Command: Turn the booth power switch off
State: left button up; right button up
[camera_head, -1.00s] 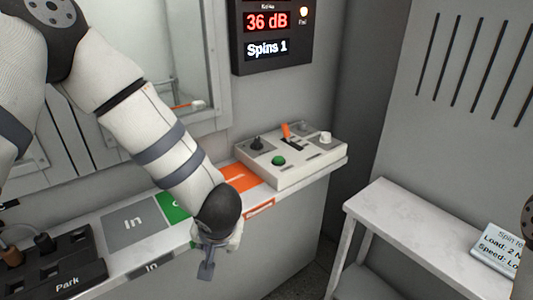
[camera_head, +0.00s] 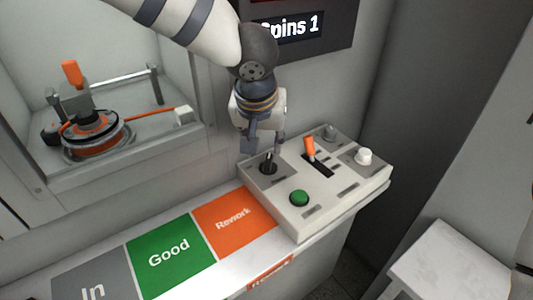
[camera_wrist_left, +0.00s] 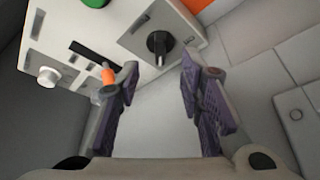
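The pale control box (camera_head: 340,200) stands on the ledge at the right end. It carries a black knob (camera_head: 268,166), an orange lever (camera_head: 309,148), a green button (camera_head: 299,198), a white knob (camera_head: 364,156) and a grey knob (camera_head: 330,132). I cannot read which one is the power switch. My left gripper (camera_head: 265,144) points down just above the black knob, its fingers spread and empty. In the left wrist view the black knob (camera_wrist_left: 159,44) lies ahead of the gap between the fingertips (camera_wrist_left: 158,68). The orange lever (camera_wrist_left: 108,76) shows near one fingertip. My right gripper is not in view.
Grey "In" (camera_head: 95,284), green "Good" (camera_head: 168,252) and orange "Rework" (camera_head: 234,220) fields lie on the ledge. A booth window at left shows a motor (camera_head: 95,135) with an orange clamp handle. A display (camera_head: 300,28) hangs above the box. A white stand (camera_head: 450,270) is at lower right.

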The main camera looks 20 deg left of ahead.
aim_at(267, 164)
pick_arm(q)
jog(key=x, duration=0.9)
grip_shut()
